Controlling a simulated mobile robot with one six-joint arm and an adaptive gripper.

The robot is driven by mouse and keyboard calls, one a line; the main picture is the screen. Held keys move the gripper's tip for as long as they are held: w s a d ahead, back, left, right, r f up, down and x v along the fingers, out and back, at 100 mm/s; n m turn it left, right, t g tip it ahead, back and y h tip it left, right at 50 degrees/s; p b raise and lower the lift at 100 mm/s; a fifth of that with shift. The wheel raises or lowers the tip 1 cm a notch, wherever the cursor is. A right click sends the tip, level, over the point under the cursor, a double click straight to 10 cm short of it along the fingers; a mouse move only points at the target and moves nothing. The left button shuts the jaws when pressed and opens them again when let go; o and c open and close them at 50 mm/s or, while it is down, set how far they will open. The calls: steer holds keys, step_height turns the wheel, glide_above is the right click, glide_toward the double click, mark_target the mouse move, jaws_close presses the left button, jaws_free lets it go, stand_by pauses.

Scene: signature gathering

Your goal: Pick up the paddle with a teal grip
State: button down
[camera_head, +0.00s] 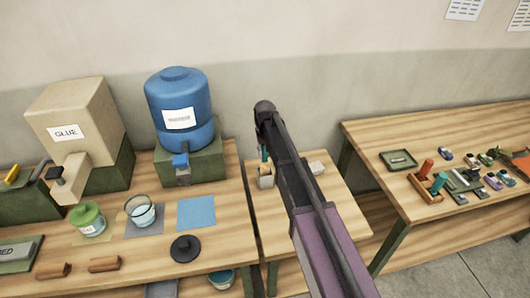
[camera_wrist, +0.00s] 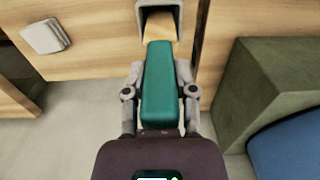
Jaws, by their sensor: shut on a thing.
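The paddle's teal grip (camera_wrist: 160,95) lies between the two grey fingers of my gripper (camera_wrist: 160,74) in the wrist view, and the fingers are shut on it. The paddle's wooden part (camera_wrist: 160,27) runs into a grey square holder (camera_wrist: 142,12). How deep it sits there is hidden. In the head view the holder (camera_head: 266,181) stands on the small middle table, with a bit of the teal grip (camera_head: 264,155) above it. My arm hides my gripper in that view.
A blue water jug (camera_head: 180,110) on a green stand and a beige glue dispenser (camera_head: 78,125) stand on the left table. A pale block (camera_head: 317,168) lies right of the holder. The right table (camera_head: 400,203) carries several small items.

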step_height(320, 180, up, 16)
steer(key=p, duration=1.5)
steer(key=shift+f, duration=0.25)
step_height(320, 180, down, 3)
steer(key=b, duration=0.3)
steer(key=shift+f, duration=0.1)
steer(key=shift+w+d, duration=0.1)
stand_by(0.3)
